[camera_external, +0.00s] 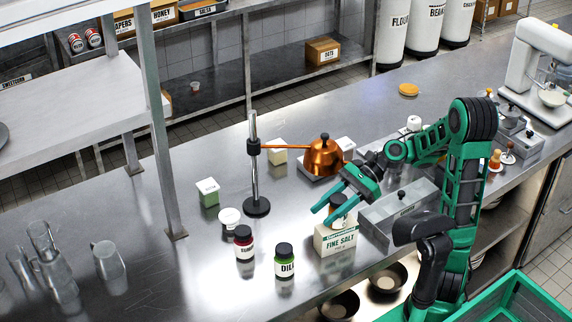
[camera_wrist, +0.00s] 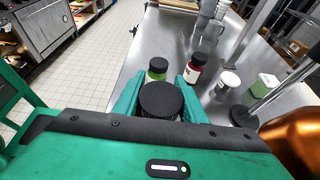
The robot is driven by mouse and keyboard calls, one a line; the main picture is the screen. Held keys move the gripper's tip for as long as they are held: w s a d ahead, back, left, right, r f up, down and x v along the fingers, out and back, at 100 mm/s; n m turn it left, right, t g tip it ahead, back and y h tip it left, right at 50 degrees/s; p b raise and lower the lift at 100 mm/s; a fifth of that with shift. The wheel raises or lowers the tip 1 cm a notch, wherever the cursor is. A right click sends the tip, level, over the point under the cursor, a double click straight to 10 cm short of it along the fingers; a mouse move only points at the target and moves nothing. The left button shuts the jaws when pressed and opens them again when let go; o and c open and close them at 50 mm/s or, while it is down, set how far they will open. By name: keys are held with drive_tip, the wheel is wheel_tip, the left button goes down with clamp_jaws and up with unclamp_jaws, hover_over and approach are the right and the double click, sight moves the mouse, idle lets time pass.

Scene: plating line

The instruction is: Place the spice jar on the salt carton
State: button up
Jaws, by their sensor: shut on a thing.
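The salt carton (camera_external: 335,239), a white and green box marked FINE SALT, stands upright on the steel counter. My gripper (camera_external: 338,206) is directly over it, shut on the spice jar (camera_external: 337,216). In the wrist view the jar's round black lid (camera_wrist: 161,98) sits between the two green fingers of my gripper (camera_wrist: 160,103). The jar looks upright, its lower end at the carton's top. I cannot tell whether it touches the carton. The fingers partly cover the jar, and the carton is hidden in the wrist view.
A dill jar (camera_external: 285,262) and a red-labelled jar (camera_external: 243,243) stand left of the carton. A grey metal container (camera_external: 400,208) is close on its right. Two dark bowls (camera_external: 388,277) lie below the front edge. A stand (camera_external: 255,205) and copper pot (camera_external: 320,155) are behind.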

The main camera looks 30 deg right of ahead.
drive_tip(key=o, duration=1.2)
drive_tip(key=v, duration=1.2)
